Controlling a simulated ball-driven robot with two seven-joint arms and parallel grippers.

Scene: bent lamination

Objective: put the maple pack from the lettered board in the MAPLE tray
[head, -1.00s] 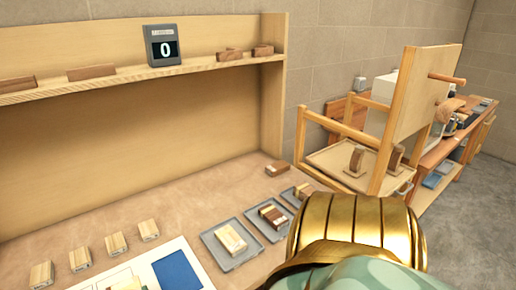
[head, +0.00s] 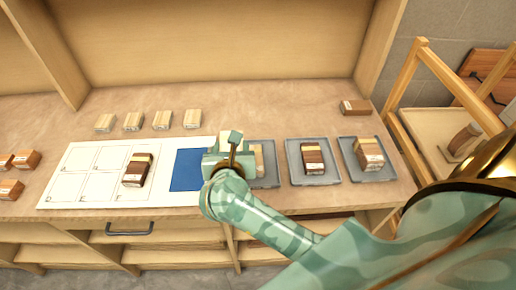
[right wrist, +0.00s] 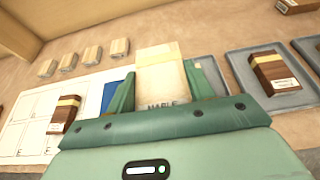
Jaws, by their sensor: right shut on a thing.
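A pale maple pack (right wrist: 162,78) with MAPLE lettering is held between the green fingers of my right gripper (right wrist: 160,92). In the head view the pack (head: 231,137) shows above my right gripper (head: 229,152), between the blue panel and the leftmost grey tray. That tray (head: 270,180) holds another pale pack (head: 258,156), partly hidden by my gripper. No tray label is readable. The lettered board (head: 85,187) lies to the left, with a dark brown pack with a pale band (head: 137,170) on it. My left gripper is not in view.
The middle tray (head: 295,160) and right tray (head: 347,172) hold brown packs with pale bands. Several pale blocks (head: 133,121) stand behind the board. Reddish-brown blocks (head: 22,160) sit at the far left. A brown block (head: 355,107) lies behind the trays. A wooden frame (head: 465,90) stands at right.

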